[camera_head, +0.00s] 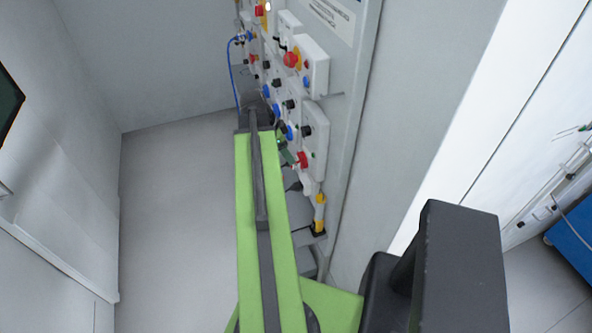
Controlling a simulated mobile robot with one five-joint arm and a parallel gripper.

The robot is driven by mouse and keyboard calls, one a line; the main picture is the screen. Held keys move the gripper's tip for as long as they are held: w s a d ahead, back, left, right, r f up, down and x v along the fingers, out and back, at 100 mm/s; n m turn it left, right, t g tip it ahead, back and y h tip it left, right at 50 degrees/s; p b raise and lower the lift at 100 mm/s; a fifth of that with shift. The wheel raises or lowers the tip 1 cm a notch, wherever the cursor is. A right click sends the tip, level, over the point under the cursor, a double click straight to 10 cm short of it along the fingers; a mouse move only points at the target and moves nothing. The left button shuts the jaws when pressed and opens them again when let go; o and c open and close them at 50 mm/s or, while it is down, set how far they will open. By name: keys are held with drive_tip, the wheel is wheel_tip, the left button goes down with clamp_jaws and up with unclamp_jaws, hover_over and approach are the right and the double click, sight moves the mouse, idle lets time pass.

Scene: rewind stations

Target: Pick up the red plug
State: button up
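Several red parts show on the wall panel, and I cannot tell for sure which is the red plug. One red piece (302,160) sits low on the panel, just right of my arm, and looks like a plug. A red round knob (291,59) on a yellow base is higher up and looks like a stop button. Smaller red parts (253,59) are farther back. My green arm reaches from the bottom toward the panel's lower part. The gripper's fingers cannot be made out at the arm's far end, and I see nothing clearly held.
The grey panel (341,75) carries white boxes (315,66), blue and black knobs, and a blue cable (231,70). A yellow part (320,212) is below. The grey floor (175,215) left of my arm is clear. A blue object (572,245) stands far right.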

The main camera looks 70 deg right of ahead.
drive_tip(key=b+x, duration=0.5)
drive_tip(key=shift+s+a+f, duration=0.15)
drive_tip(key=shift+f, duration=0.05)
drive_tip(key=shift+r, duration=0.2)
clamp_jaws()
